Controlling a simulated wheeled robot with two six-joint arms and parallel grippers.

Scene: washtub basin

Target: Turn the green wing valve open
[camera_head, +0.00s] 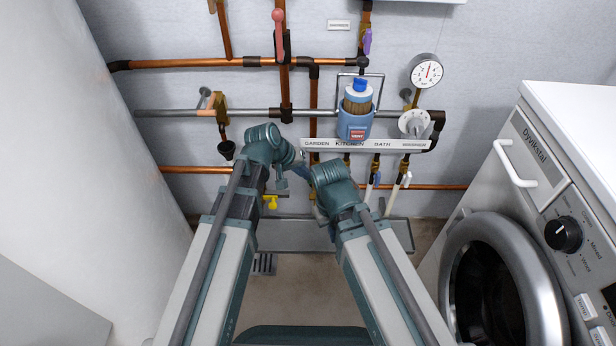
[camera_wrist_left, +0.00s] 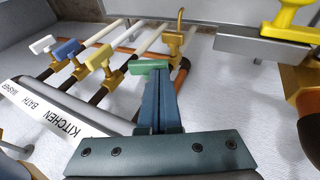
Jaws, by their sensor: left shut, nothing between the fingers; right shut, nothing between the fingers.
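The green wing valve (camera_wrist_left: 149,67) shows in the left wrist view, right at the tips of my left gripper's fingers. Its lower part is hidden behind them, and I cannot tell whether they touch it. It is hidden behind my arms in the head view. My left gripper (camera_wrist_left: 157,78) is shut with nothing between its fingers; in the head view it (camera_head: 302,172) is below the label strip. My right gripper (camera_head: 322,210) is lower and to the right, shut and empty, with its fingers mostly hidden by its wrist.
Yellow (camera_wrist_left: 102,58), blue (camera_wrist_left: 68,50) and white (camera_wrist_left: 43,44) valve handles stand in a row beside the green one. A label strip (camera_head: 400,145) crosses the pipes. Another yellow handle (camera_head: 270,201) sits low at the left. A washing machine (camera_head: 480,225) stands at the right.

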